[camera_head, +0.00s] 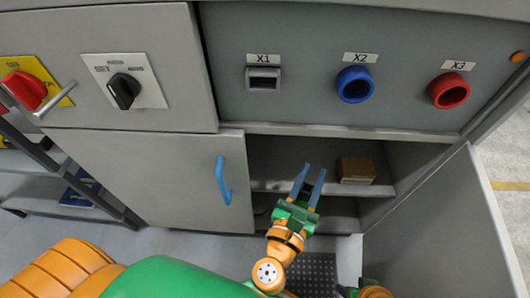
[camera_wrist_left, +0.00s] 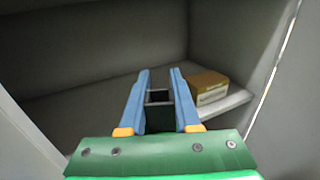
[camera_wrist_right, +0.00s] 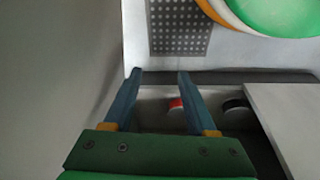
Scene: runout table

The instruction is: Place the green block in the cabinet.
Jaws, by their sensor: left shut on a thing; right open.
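The open cabinet (camera_head: 330,150) has a shelf and stands below the grey panel. My left gripper (camera_head: 306,178) is in front of its opening, over the shelf area. I see no clearly green block elsewhere. My right gripper (camera_wrist_right: 158,85) is open and empty in the right wrist view; its fingers are out of the head view.
A brown box (camera_head: 356,170) sits on the shelf, right of my left gripper. The cabinet's open door (camera_head: 440,225) stands at the right. A closed door with a blue handle (camera_head: 223,180) is at the left. Shelf room left of the box looks free.

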